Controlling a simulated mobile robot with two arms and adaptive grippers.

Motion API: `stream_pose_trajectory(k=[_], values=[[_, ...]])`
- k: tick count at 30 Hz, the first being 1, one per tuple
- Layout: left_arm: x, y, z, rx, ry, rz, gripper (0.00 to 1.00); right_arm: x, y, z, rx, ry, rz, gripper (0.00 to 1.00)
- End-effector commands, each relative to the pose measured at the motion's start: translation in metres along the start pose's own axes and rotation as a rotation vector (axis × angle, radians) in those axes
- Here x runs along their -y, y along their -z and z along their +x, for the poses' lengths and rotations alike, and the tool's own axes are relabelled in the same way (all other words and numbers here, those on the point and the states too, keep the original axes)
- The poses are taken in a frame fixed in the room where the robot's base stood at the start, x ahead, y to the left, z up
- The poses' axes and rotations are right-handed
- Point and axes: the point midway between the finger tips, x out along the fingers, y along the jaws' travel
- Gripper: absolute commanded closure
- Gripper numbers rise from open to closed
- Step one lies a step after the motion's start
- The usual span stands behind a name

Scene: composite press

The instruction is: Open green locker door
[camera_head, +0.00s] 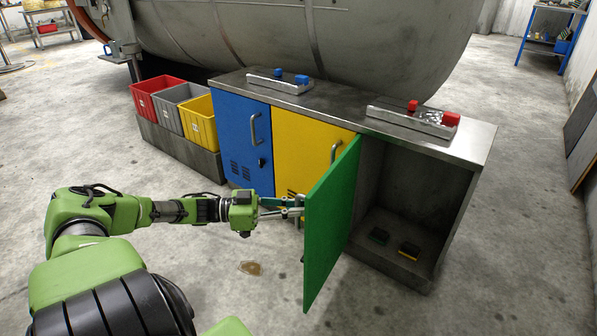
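The green locker door (331,222) stands swung wide open, with its inner face turned toward the right. The green locker's compartment (408,190) is exposed, and two small dark pieces, one with green (380,236) and one with yellow (409,249), lie on its floor. My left gripper (297,207) is at the outer face of the green door, near its left edge. My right gripper is not in view.
A blue door (240,140) and a yellow door (304,155) are closed to the left. Metal holders with blue and red parts sit on the steel top (345,112). Red, grey and yellow bins (199,125) stand further left. The floor in front is clear.

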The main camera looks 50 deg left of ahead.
Motion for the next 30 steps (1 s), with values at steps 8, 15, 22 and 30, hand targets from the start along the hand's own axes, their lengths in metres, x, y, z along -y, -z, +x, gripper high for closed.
stream_pose_trajectory(k=[8, 15, 22, 30], values=[[0.001, 0.001, 0.000, -0.002, 0.002, 0.000, 0.73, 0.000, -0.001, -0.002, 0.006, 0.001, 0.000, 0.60], [0.001, -0.001, -0.011, 0.001, 0.003, -0.001, 0.73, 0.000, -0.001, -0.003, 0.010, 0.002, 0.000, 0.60], [0.001, -0.001, -0.055, 0.005, 0.004, -0.002, 0.73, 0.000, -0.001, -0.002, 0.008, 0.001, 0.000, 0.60], [0.000, -0.001, -0.105, 0.001, 0.004, -0.001, 0.73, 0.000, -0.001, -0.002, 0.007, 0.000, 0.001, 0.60]])
